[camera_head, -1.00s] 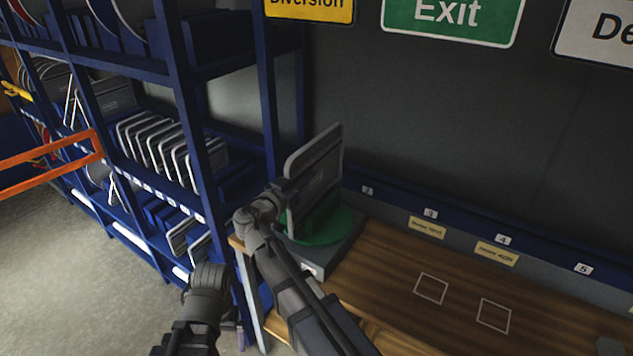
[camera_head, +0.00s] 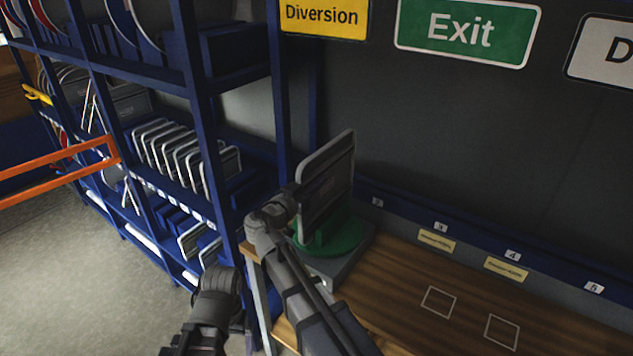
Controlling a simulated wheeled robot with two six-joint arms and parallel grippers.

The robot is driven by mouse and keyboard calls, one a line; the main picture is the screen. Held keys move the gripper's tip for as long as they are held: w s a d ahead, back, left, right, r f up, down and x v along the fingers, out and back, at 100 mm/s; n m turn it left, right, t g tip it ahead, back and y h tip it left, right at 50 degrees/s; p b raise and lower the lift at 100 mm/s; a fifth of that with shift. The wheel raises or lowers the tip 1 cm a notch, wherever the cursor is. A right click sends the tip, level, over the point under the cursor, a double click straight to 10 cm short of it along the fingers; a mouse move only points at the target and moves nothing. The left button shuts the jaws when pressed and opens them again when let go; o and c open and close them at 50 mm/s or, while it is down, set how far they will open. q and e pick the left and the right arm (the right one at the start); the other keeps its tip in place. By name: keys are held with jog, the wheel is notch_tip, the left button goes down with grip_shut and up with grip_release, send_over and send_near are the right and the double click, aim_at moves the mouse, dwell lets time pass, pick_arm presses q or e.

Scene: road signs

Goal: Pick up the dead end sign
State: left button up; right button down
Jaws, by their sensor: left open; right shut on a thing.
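A grey rectangular sign plate with a pale rim (camera_head: 333,180) stands upright at the green round stand (camera_head: 345,238) on the left end of the wooden bench. Its lettering cannot be read from here. My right gripper (camera_head: 296,202) is at the plate's left edge, shut on it. My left gripper (camera_head: 220,283) is lower left, open, away from the plate; its fingers are hard to make out. A white sign (camera_head: 600,52) at the upper right is cut off by the frame, with only a "D" showing.
A blue shelf rack (camera_head: 200,110) with several sign plates stands left, close to both arms. An orange rail (camera_head: 60,172) is at far left. The yellow Diversion sign (camera_head: 322,18) and green Exit sign (camera_head: 467,30) hang above. The wooden bench (camera_head: 400,285) is largely clear.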

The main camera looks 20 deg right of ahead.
aim_at(316, 154)
notch_tip(316, 154, up, 8)
jog(key=p, duration=0.7)
jog(key=shift+f, duration=0.1)
